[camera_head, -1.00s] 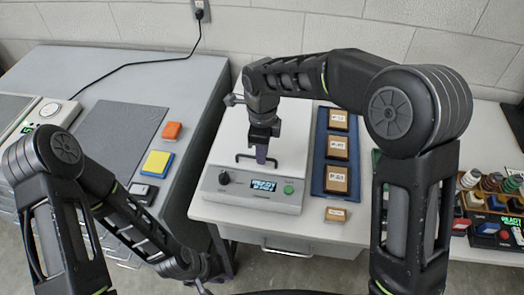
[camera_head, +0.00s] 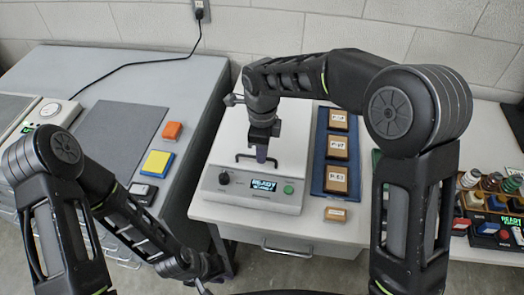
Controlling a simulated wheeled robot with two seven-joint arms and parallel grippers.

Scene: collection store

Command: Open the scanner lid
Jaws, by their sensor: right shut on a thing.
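The scanner (camera_head: 225,196) stands on the white table, with a black knob, a lit display reading READY and a green button on its front. Its pale lid (camera_head: 222,140) looks flat and closed. A dark handle (camera_head: 243,157) sits at the lid's front edge. My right gripper (camera_head: 262,156) points down at the handle and is shut on it; the fingertips partly hide the bar. My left gripper (camera_head: 203,286) hangs low at the bottom edge, away from the scanner, and its fingers are mostly cut off.
A blue tray (camera_head: 318,170) with several labelled boxes stands right of the scanner, with a small box (camera_head: 335,214) in front. Bottles and small blocks crowd the far right.

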